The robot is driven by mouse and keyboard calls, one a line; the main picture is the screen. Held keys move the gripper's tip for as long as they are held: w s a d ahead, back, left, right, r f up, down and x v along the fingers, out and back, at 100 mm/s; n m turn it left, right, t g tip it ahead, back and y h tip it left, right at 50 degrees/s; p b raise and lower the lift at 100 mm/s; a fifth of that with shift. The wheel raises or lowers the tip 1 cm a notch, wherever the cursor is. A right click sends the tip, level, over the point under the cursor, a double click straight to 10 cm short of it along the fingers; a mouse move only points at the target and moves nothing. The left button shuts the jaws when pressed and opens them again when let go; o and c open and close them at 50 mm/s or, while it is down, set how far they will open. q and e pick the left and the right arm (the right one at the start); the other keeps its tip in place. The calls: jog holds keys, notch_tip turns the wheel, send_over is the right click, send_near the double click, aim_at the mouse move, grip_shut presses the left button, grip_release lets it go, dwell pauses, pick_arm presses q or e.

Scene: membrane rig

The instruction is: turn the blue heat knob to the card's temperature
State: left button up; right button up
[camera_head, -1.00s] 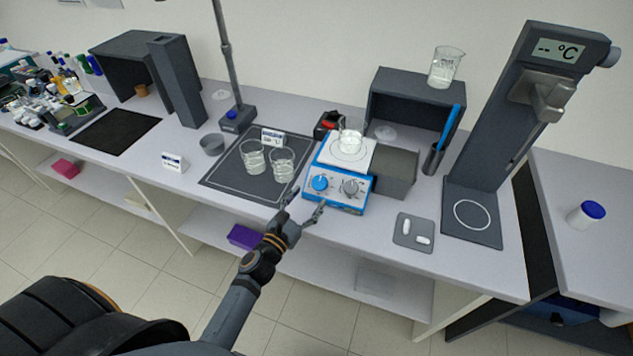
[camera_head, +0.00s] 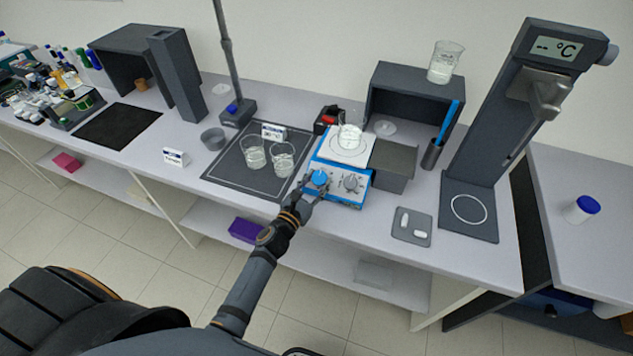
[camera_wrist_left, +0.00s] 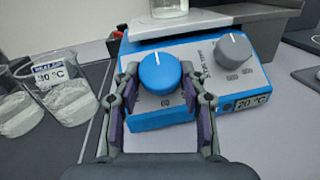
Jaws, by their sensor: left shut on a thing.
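The blue heat knob (camera_head: 319,177) is on the front of the blue hotplate (camera_head: 347,201), left of a grey knob (camera_head: 352,183). In the left wrist view the blue knob (camera_wrist_left: 159,73) sits between the two fingers of my left gripper (camera_wrist_left: 161,88), which is shut on it. In the head view my left gripper (camera_head: 313,188) reaches it from the front. The hotplate's small display (camera_wrist_left: 250,102) reads 20 °C. A temperature card (camera_wrist_left: 52,74) stands behind the beakers; its first digit is hard to read, perhaps 30 °C. My right gripper is out of view.
A beaker (camera_head: 350,137) stands on the hotplate's white top. Two beakers (camera_head: 283,158) stand on the dark mat (camera_head: 227,171) to its left. A small tray (camera_head: 412,227) with two white pieces lies further right.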

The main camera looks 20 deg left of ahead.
pick_arm(q)
jog(key=shift+c, duration=0.4)
jog(key=shift+a+r+m+h+p, duration=0.1)
jog(key=shift+m+h+p, duration=0.35)
jog(key=shift+m+h, duration=0.15)
jog(key=m+h, duration=0.1)
jog(key=m+g+h+p, duration=0.1)
jog(key=m, duration=0.1)
jog(key=shift+w+a+g+h, duration=0.1)
jog(key=shift+a+g+h, duration=0.1)
jog(key=shift+g+h, duration=0.1)
jog(key=m+g+h, duration=0.1)
jog(key=m+h, duration=0.1)
jog(key=m, duration=0.1)
jog(key=shift+a+g, duration=0.1)
jog(key=shift+g, duration=0.3)
jog(key=shift+w+a+m+g+h+b, duration=0.1)
jog(key=shift+m+g+h+b, duration=0.15)
jog(key=shift+m+g+h, duration=0.45)
jog(key=shift+w+m+g+h+b, duration=0.1)
jog(key=shift+m+g+h+b, duration=0.15)
jog(key=shift+m+g, duration=0.75)
jog(key=shift+m, duration=0.4)
